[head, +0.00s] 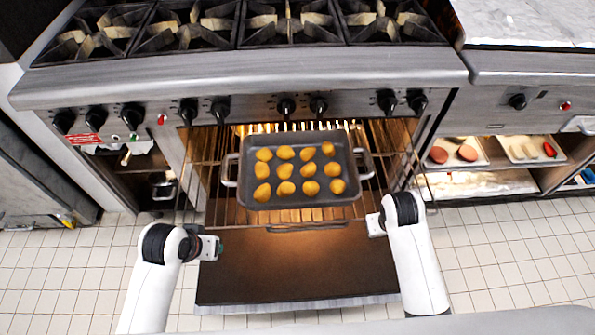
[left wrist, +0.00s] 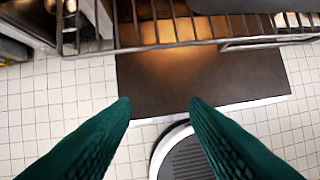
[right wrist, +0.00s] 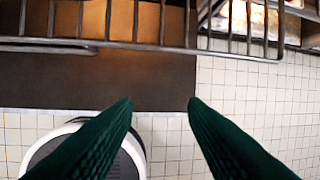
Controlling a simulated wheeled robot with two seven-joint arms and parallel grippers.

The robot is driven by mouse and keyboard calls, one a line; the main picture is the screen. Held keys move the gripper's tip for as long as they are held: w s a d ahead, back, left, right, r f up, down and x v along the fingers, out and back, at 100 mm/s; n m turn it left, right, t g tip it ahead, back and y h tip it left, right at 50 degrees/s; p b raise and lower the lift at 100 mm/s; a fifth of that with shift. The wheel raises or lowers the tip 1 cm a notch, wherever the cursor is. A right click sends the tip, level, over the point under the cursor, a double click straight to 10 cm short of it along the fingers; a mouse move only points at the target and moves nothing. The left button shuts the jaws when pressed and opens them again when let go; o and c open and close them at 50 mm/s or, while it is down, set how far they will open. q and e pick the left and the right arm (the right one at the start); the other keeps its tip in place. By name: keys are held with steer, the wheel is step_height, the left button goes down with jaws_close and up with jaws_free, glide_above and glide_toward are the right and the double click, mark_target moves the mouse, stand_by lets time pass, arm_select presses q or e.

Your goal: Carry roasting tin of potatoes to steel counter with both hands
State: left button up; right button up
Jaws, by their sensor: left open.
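The dark roasting tin (head: 298,200) sits on a wire oven rack, with several yellow potatoes in rows inside. It has a light loop handle at its left end (head: 229,170) and right end (head: 365,163). My left gripper (head: 216,246) is open and empty, below and left of the tin in the head view. My right gripper (head: 373,224) is open and empty, just below and right of the tin. Neither touches a handle. Both wrist views show spread green fingers, at left (left wrist: 160,104) and right (right wrist: 160,104), with nothing between them. I cannot clearly identify the steel counter.
The oven rack (head: 222,216) juts out above the lowered dark oven door (head: 290,265). Burners and knobs line the stove front (head: 240,87) above. A grey-white worktop (head: 525,22) is at upper right, over shelves with trays (head: 465,150). Tiled floor lies on both sides.

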arm_select(q)
steer(key=w+r, duration=0.3)
steer(key=w, duration=0.9)
arm_select(e)
steer(key=w+r+m+g, duration=0.1)
steer(key=w+r, duration=0.3)
steer(key=w, duration=1)
arm_select(q)
steer(key=n+h, duration=0.1)
steer(key=n, duration=0.1)
glide_toward(224, 169)
arm_select(e)
steer(key=g+h, duration=0.1)
glide_toward(369, 160)
steer(key=r, duration=0.1)
arm_select(q)
steer(key=shift+s+a+r+t, duration=0.1)
steer(key=shift+s+r+t, duration=0.3)
steer(key=shift+r, duration=0.05)
arm_select(e)
steer(key=shift+w+a+r, duration=0.1)
steer(key=shift+a, duration=0.05)
arm_select(q)
steer(key=x, duration=1.2)
steer(key=shift+a, duration=0.1)
arm_select(e)
steer(key=x, duration=1.2)
